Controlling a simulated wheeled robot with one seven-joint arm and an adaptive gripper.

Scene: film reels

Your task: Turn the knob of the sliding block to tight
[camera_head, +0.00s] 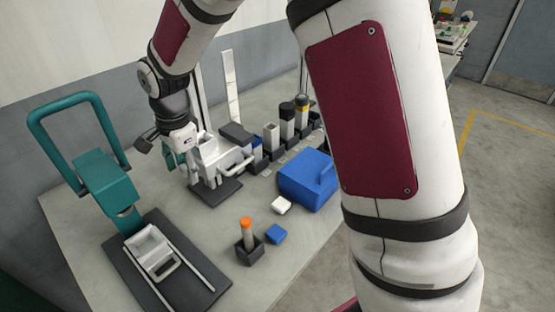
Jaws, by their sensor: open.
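My gripper (181,158) is at the left side of a white block-like device (222,153) that stands on a dark base plate (216,192). My gripper is open, with its fingers pointing down. It overlaps the device in this view, so I cannot tell whether they touch. A light handle sticks out of the device's right side. A second white block (150,247) sits between two pale rails on a dark plate (190,293) in front of a teal frame. I cannot make out a knob clearly on either block, nor tell for sure which is the sliding block.
A teal lever press (103,180) with a tall loop handle stands at left. Several dark containers stand behind.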

